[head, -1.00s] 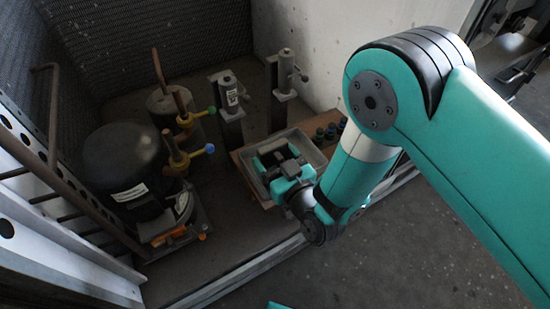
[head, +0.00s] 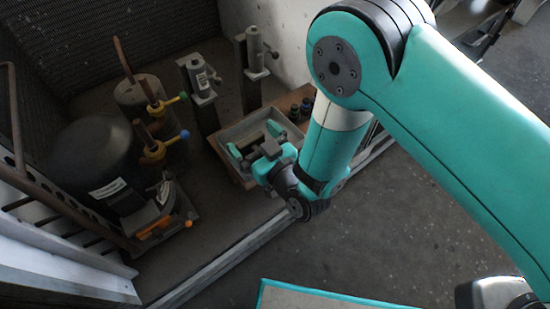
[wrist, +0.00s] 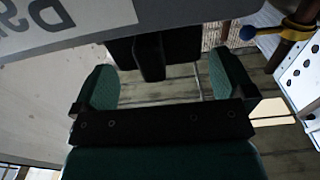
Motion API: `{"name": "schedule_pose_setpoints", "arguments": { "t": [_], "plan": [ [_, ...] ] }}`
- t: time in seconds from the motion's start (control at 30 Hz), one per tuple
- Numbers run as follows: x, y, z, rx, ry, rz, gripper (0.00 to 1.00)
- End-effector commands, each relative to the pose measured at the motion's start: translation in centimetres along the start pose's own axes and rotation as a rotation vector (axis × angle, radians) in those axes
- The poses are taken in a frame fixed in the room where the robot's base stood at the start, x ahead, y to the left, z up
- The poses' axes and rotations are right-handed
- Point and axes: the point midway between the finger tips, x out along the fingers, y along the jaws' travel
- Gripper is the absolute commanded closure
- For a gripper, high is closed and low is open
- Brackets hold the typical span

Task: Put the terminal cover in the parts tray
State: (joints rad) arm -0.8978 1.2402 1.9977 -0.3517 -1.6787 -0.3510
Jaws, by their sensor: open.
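The parts tray (head: 226,133) is a grey open box on a brown wooden board in the head view. My gripper (head: 254,139) is at the tray's near side, its teal fingers apart over the tray opening. In the wrist view the two green fingers of my gripper (wrist: 160,65) stand wide apart. A dark angular block (wrist: 150,55) shows beyond and between them. I cannot tell for sure whether it is the terminal cover, or whether a finger touches it. The inside of the tray is partly hidden by my gripper.
A black compressor (head: 90,160) with an orange clamp at its base stands at the left. Valves with yellow and blue handles (head: 165,145) rise beside it. Two metal posts (head: 202,95) stand behind the tray. Small dark bottles (head: 300,109) sit right of it. Open floor lies at the right.

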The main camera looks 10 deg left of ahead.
Motion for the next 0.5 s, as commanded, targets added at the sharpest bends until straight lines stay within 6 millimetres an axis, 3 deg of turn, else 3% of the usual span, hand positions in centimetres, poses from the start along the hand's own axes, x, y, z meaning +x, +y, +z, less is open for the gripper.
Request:
{"name": "schedule_pose_setpoints", "arguments": {
  "t": [0.33,0.5],
  "plan": [
    [-9.1,-0.1,0.1,-0.001,-0.013,-0.005,0.00],
    [-9.7,-0.1,1.0,0.001,-0.002,-0.003,0.00]
  ]
}}
